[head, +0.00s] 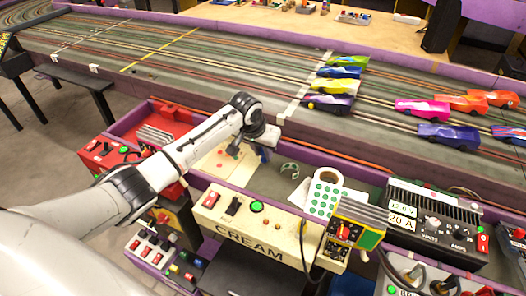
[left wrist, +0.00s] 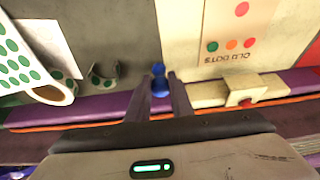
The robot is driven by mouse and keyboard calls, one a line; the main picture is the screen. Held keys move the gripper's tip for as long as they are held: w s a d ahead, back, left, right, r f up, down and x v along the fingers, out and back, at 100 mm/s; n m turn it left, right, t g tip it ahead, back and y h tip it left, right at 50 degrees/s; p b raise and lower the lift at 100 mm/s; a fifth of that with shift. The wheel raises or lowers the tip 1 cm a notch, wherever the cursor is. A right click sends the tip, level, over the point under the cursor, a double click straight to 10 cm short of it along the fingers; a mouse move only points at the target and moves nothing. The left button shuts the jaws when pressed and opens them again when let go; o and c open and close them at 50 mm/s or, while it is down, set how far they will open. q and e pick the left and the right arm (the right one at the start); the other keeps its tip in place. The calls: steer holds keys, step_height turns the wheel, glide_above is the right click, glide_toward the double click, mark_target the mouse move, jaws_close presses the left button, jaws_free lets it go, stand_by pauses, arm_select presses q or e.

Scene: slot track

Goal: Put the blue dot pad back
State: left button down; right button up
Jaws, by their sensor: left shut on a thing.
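My left gripper (head: 264,155) is over the trough beside the track. In the left wrist view the left gripper (left wrist: 161,88) is shut on a small blue knob-shaped piece (left wrist: 160,77), seemingly the blue dot pad. Its underside is hidden, so I cannot tell whether it touches the surface. A cream board (left wrist: 215,15), with lettering and pink, green, orange and red dots, lies just right of the fingers. In the head view this board (head: 212,171) lies left of the gripper. My right gripper is not in view.
A roll of green dot stickers (head: 325,194) and a grey-green open ring (head: 289,168) lie right of the gripper. The cream control box (head: 262,228) and purple rail stand in front. The slot track (head: 210,65) with several cars (head: 448,134) runs behind.

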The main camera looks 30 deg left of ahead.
arm_select(q)
steer(key=shift+f, duration=0.15)
steer(key=c, duration=1.6)
jaws_free()
steer(key=shift+o, duration=0.2)
steer(key=p+v, duration=0.2)
steer(key=v, duration=1)
